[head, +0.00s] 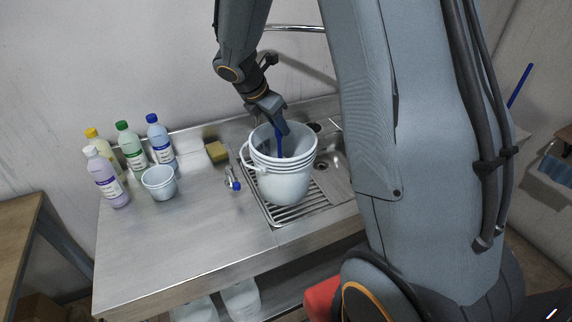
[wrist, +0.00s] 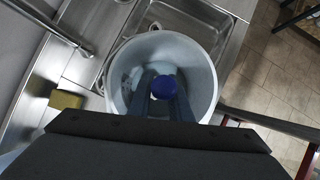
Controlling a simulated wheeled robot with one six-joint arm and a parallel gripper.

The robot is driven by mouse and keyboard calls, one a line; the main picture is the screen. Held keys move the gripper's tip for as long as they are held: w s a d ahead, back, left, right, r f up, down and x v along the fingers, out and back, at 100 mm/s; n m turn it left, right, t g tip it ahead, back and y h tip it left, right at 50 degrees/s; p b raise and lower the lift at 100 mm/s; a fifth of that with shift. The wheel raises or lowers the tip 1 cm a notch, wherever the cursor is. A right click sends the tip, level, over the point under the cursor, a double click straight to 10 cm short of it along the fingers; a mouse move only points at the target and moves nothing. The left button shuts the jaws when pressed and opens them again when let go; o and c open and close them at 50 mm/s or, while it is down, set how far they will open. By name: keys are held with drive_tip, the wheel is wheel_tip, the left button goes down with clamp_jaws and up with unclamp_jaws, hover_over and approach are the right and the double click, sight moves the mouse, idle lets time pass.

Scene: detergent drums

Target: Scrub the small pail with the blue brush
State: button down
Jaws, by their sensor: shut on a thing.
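In the wrist view the brush's round blue end (wrist: 164,87) shows between my two fingers, over the mouth of the large pail (wrist: 117,75). The brush's lower end is hidden inside that pail, so I cannot tell whether it touches the wall or bottom. The large pail stands upright on the ribbed drainer. The small pail (head: 160,184) stands upright on the counter to the left, apart from my gripper.
Several bottles (head: 108,182) stand behind and left of the small pail. A yellow sponge (head: 217,152) lies at the back of the steel counter (head: 180,240). A small blue-and-white item (head: 232,181) lies left of the drainer. The counter's front left is clear.

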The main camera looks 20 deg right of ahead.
drive_tip(key=shift+s, duration=0.7)
wheel_tip(320, 180, up, 19)
idle(1.9)
idle(0.8)
drive_tip(key=shift+r, duration=2)
